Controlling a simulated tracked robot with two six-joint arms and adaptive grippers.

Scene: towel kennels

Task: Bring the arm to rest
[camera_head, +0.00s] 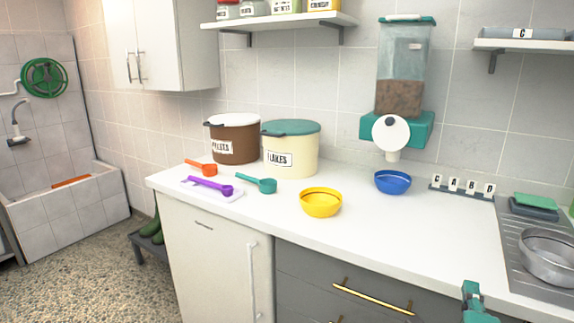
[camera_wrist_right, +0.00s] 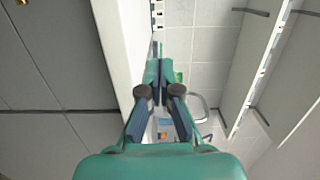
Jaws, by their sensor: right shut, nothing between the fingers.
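My right gripper (camera_head: 472,290) shows at the bottom right of the head view, in front of the counter's front edge and near the grey drawers. It is shut and empty. In the right wrist view its two fingers (camera_wrist_right: 158,72) are together, pointing up the picture beside the white counter edge. Nothing is between them. My left gripper is in neither view.
The white counter (camera_head: 430,225) holds a yellow bowl (camera_head: 321,202), a blue bowl (camera_head: 393,182), several scoops and two food tubs (camera_head: 290,150). A dispenser (camera_head: 402,90) hangs on the wall. A steel bowl (camera_head: 549,253) sits at the right. The counter's front right is clear.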

